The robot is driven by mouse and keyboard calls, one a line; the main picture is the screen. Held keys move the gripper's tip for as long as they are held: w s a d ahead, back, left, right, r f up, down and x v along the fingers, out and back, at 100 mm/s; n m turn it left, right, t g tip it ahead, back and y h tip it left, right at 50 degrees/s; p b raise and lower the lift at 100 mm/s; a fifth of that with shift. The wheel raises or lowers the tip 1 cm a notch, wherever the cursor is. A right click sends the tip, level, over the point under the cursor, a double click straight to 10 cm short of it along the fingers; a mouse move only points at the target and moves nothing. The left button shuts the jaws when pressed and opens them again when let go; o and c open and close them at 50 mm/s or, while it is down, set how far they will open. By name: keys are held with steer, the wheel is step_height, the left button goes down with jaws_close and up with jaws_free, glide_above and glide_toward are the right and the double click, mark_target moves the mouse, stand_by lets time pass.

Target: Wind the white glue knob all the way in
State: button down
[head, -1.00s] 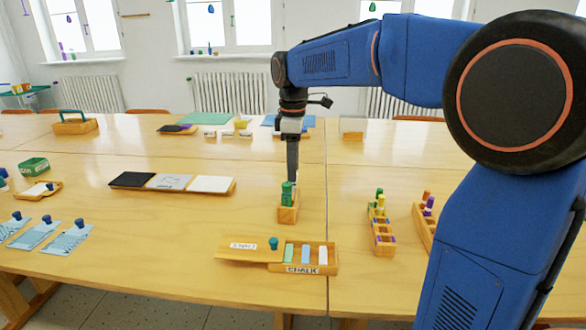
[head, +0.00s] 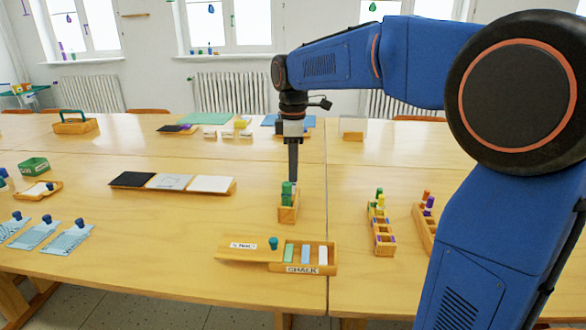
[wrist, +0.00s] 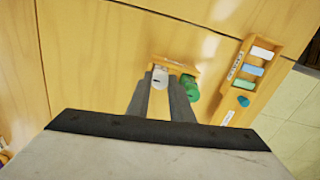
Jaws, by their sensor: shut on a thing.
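The white glue knob (wrist: 160,77) shows in the wrist view at the tips of my gripper (wrist: 163,88), between the two fingers. My gripper is shut on it. Beside it on the right is a green glue stick (wrist: 188,84) in the same small wooden holder (wrist: 174,65). In the head view my gripper (head: 294,178) points straight down at the holder (head: 288,214). The green stick (head: 287,193) stands in front there, and the white knob is mostly hidden behind it and the fingers.
A wooden chalk box (head: 330,257) with a partly slid lid (head: 242,249) lies in front of the holder. Racks of coloured sticks (head: 382,238) stand to the right. A tray of dark, grey and white pads (head: 172,184) lies to the left. Bare table surrounds the holder.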

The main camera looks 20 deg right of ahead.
steer(key=c, duration=1.5)
jaws_free()
steer(key=shift+c, duration=0.2)
step_height(320, 180, up, 17)
steer(key=shift+s+r, duration=0.15)
steer(key=shift+r, duration=0.05)
